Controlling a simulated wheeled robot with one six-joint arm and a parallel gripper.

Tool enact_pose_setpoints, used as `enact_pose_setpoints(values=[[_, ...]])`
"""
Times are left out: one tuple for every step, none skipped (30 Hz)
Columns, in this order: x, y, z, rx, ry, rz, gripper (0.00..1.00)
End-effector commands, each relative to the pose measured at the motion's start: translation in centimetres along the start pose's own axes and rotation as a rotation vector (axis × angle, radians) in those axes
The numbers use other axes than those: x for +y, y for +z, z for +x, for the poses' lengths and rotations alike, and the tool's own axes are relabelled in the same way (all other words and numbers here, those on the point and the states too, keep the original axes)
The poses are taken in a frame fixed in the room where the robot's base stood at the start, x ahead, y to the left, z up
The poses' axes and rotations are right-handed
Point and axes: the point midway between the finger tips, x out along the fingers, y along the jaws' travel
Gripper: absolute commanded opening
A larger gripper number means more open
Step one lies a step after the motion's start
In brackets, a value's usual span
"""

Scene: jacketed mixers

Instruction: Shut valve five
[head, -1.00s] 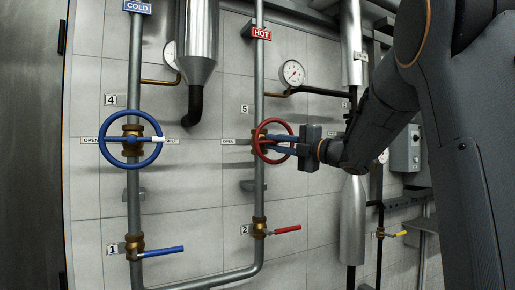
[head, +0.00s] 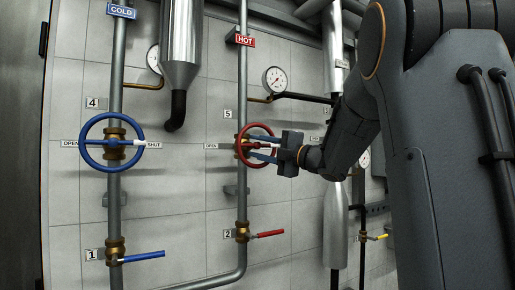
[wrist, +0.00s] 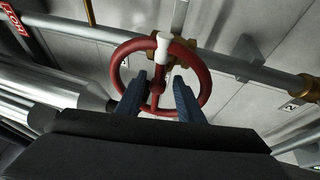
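Valve five is a red handwheel (head: 241,133) on the HOT pipe, beside the "5" tag (head: 228,114). My gripper (head: 266,150) is at the wheel's right side in the head view. In the wrist view the wheel (wrist: 207,80) faces me. My two blue fingers (wrist: 160,92) are spread apart, one on each side of the spoke and hub, touching nothing that I can make out.
The blue wheel of valve four (head: 84,133) is on the COLD pipe at left. Red-handled valve two (head: 268,234) is below valve five, and blue-handled valve one (head: 143,256) is lower left. A gauge (head: 276,80) and a silver jacketed pipe (head: 337,225) stand close by my arm.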

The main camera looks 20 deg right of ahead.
Motion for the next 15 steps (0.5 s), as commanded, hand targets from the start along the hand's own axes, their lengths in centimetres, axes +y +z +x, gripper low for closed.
enact_pose_setpoints(values=[[-0.1, 0.0, -0.3, -0.001, 0.000, 0.000, 0.34], [-0.1, 0.1, -0.5, -0.002, 0.000, 0.000, 0.34], [-0.1, 0.1, -0.9, -0.003, 0.000, -0.001, 0.34], [-0.1, 0.1, -1.3, -0.004, 0.000, -0.002, 0.34], [-0.1, 0.1, -1.8, -0.004, 0.001, -0.002, 0.34], [-0.1, 0.1, -2.4, -0.003, 0.001, -0.003, 0.34], [-0.2, 0.1, -2.9, -0.004, 0.000, -0.002, 0.34], [-0.2, 0.2, -3.5, -0.005, 0.000, -0.002, 0.34], [-0.1, 0.1, -4.1, -0.004, 0.001, -0.003, 0.34], [-0.1, 0.1, -4.6, -0.004, 0.001, -0.002, 0.34], [-0.2, 0.1, -5.1, -0.004, 0.001, -0.002, 0.34], [-0.2, 0.1, -5.7, -0.004, 0.000, -0.001, 0.34], [-0.2, 0.1, -6.1, -0.003, 0.000, -0.002, 0.34], [-0.1, 0.1, -6.5, -0.003, 0.000, -0.002, 0.34], [-0.1, 0.1, -6.8, -0.002, 0.000, -0.002, 0.34]])
